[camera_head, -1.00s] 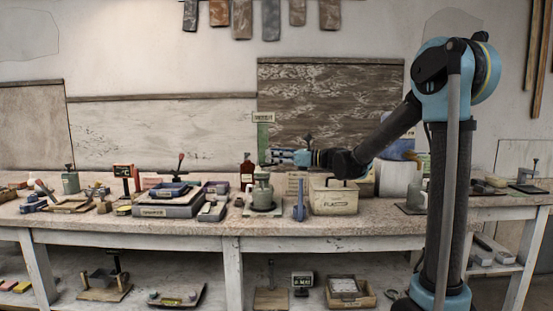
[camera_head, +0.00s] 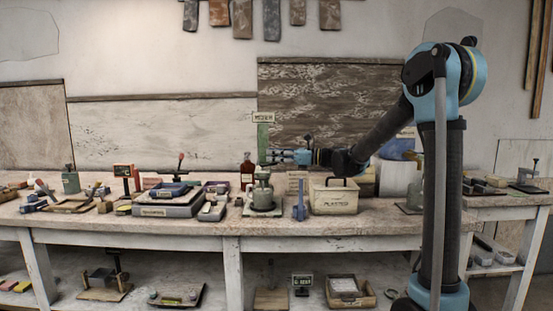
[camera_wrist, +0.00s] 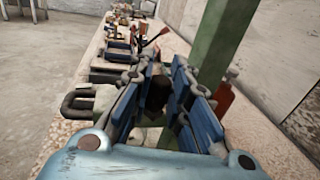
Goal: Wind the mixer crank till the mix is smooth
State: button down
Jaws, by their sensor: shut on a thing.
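The mixer (camera_head: 263,190) stands on the bench, a squat grey-green pot on a pale base. A green post (camera_head: 263,140) with a mixer sign (camera_head: 264,118) rises behind it. My gripper (camera_head: 276,155) is above the pot, reaching in from the right. In the wrist view my gripper (camera_wrist: 160,104) has its blue finger pads on both sides of a dark upright grip (camera_wrist: 157,92), apparently the crank's, and is shut on it. The green post also shows in the wrist view (camera_wrist: 220,42). The mix inside the pot cannot be seen.
A plaster box (camera_head: 334,200) with a dark handle stands right of the mixer, with a small blue upright thing (camera_head: 300,200) between. Trays (camera_head: 170,208) lie to the left. A brown bottle (camera_head: 247,170) stands behind. The bench's front edge is mostly clear.

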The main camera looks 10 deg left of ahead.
jog(key=shift+w+a+n+g+h, duration=0.25)
jog(key=shift+a+n+g+h, duration=0.2)
jog(key=shift+n+g, duration=0.9)
jog(key=shift+w+a+n+g+h, duration=0.4)
jog(key=shift+n+g, duration=0.4)
jog(key=shift+g, duration=1.05)
jog(key=shift+w+a+n+g+h, duration=0.15)
jog(key=shift+a+n+g+h, duration=0.35)
jog(key=shift+n+g, duration=0.85)
jog(key=shift+g, duration=0.35)
jog(key=c, duration=1.5)
grip_release()
jog(key=shift+v, duration=4.1)
